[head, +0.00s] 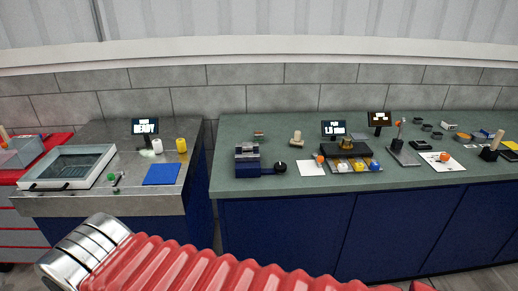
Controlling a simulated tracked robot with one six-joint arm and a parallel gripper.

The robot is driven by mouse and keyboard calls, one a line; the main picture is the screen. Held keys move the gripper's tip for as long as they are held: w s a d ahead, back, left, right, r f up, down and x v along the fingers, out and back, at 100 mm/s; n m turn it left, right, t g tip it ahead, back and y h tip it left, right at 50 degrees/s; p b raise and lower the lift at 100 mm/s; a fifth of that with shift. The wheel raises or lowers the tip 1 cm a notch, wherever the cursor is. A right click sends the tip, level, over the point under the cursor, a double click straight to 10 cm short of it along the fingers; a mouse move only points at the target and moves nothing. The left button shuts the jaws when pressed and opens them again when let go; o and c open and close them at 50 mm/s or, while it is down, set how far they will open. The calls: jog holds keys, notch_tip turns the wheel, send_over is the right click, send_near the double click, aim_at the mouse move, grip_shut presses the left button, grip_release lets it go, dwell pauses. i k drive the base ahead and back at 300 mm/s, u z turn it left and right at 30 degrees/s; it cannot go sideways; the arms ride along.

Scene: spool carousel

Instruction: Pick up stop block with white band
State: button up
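I cannot make out for certain a stop block with a white band; the small items are too small to tell. A small banded block (258,136) with red and pale stripes lies at the back of the green counter, behind a dark machine. A cream piece (297,138) stands to its right. My arm crosses the bottom of the head view as a red ribbed sleeve with a silver ringed section at its left end. My gripper is not in view.
A dark vise-like machine (247,160) stands on the green counter (230,128). Trays, small screens and many small parts fill its right side. The left steel bench (90,205) holds a glass-lidded box (68,166), a blue mat (162,174) and a yellow cylinder (181,145). A gap separates the benches.

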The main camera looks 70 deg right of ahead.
aim_at(247, 147)
jog(key=z, duration=0.7)
jog(key=i, duration=0.95)
jog(key=z, duration=0.6)
